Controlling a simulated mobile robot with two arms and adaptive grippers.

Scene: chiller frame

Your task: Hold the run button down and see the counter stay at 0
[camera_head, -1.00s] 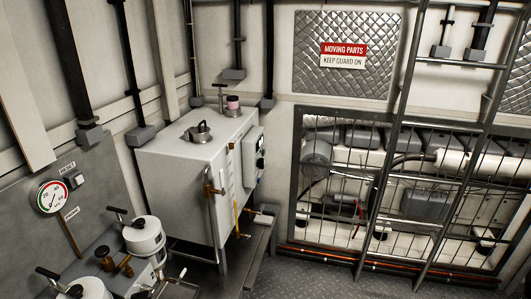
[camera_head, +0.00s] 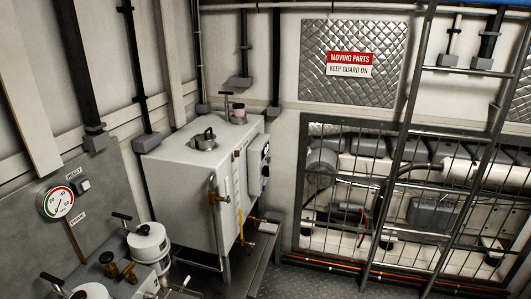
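I cannot make out a run button or a counter in the head view. A grey box with small dark round parts on its face (camera_head: 259,163) is fixed to the right side of the white tank cabinet (camera_head: 185,185). It is seen edge-on and too small to read. A small switch box (camera_head: 83,184) sits on the grey panel at the left, under a label that seems to read RESET. Neither of my grippers is in view.
A round gauge (camera_head: 58,203) is on the left panel, above white canisters (camera_head: 149,241). A ladder (camera_head: 399,150) stands before a barred guard (camera_head: 340,205) over machinery. A sign (camera_head: 349,64) reads MOVING PARTS, KEEP GUARD ON. Some tread-plate floor (camera_head: 310,284) is clear.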

